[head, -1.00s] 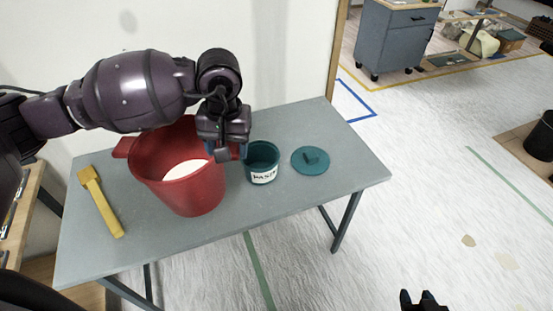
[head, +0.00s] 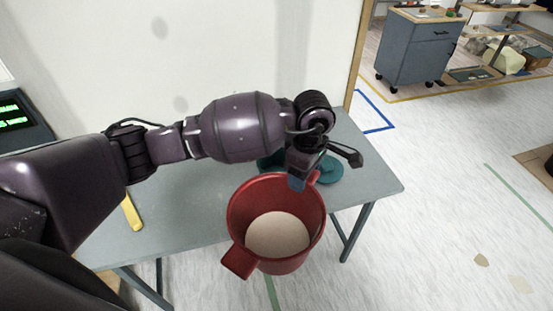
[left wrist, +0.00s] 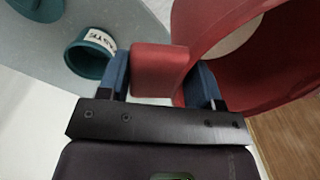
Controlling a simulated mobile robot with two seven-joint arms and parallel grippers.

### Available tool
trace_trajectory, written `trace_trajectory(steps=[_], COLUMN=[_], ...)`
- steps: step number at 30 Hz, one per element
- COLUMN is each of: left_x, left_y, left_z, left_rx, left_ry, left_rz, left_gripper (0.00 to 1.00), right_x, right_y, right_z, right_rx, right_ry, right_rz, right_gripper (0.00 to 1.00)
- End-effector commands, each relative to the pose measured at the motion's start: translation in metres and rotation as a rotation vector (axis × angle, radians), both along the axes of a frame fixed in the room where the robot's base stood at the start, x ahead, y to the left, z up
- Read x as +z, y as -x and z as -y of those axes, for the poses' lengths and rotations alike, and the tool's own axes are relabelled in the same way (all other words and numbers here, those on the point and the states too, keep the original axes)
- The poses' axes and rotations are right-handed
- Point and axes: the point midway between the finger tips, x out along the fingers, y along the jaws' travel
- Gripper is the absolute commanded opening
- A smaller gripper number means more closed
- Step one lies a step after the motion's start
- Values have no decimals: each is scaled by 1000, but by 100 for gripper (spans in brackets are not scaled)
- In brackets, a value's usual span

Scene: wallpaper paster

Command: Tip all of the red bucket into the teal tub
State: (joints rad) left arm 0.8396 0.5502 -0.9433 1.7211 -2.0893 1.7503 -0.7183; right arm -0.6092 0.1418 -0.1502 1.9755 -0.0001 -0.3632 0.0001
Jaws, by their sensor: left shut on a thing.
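The red bucket (head: 238,215) is near upright in the head view, with pale off-white contents (head: 278,235) inside. It hangs at the table's front edge, in front of the teal tub. My left gripper (head: 300,178) is shut on the bucket's far-side tab; the left wrist view shows the red tab (left wrist: 160,68) between the blue fingers. The teal tub (head: 268,162) is mostly hidden behind my arm and the bucket. In the left wrist view the tub (left wrist: 88,58) shows its paste label, apart from the bucket. My right gripper is out of view.
A grey table (head: 190,200) bears the tub, a teal lid (head: 329,170) right of it and a yellow-handled tool (head: 132,213) at left, partly hidden. A blue-grey cabinet (head: 412,48) stands far back.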

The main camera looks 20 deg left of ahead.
Motion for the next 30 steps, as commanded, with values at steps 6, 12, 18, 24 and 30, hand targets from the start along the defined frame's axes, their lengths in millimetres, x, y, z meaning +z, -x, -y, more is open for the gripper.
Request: trace_trajectory(steps=[6,12,18,24,30], left_x=[-8,-17,-24,-31,-38], left_y=[-5,-8,-12,-16,-19], left_z=[14,24,32,39,43], left_rx=[313,603,894,1181,1467], left_ry=[1,3,2,5,6], left_rz=[-4,-6,-8,-9,-11], left_gripper=[0,0,0,0,0], right_x=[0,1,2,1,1], right_y=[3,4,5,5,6], right_z=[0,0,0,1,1], right_rx=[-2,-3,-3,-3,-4], right_ry=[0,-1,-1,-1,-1], right_rz=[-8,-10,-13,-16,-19], right_gripper=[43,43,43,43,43])
